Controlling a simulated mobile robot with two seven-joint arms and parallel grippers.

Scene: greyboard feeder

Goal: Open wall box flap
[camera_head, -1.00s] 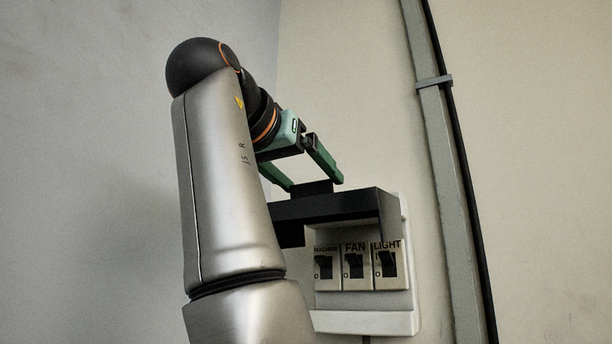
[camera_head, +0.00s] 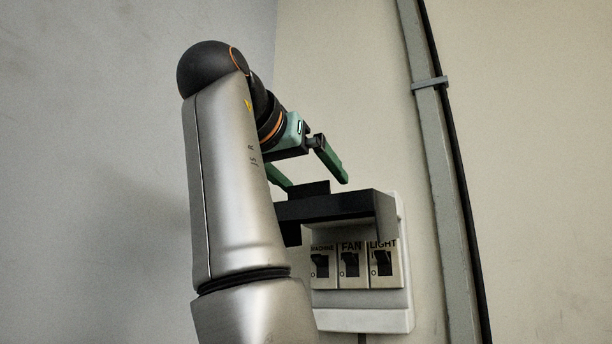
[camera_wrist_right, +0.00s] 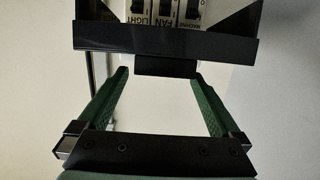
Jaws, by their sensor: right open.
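The black wall box flap (camera_head: 330,207) is swung up and stands out from the white wall box (camera_head: 365,320), with the switches showing below it. A small black tab (camera_head: 310,188) sticks up from the flap's edge. My right gripper (camera_head: 318,183) is open, its green fingers close to the tab. In the right wrist view the flap (camera_wrist_right: 165,40) spans the top, and the tab (camera_wrist_right: 165,67) lies near the tips of my open right gripper (camera_wrist_right: 160,76). Nothing is held; contact cannot be told. My left gripper is out of view.
The LIGHT switch (camera_head: 384,264), FAN switch (camera_head: 349,265) and MACHINE switch (camera_head: 320,266) sit in the box. A grey conduit (camera_head: 440,160) runs down the wall to the right. My right arm hides the box's left side.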

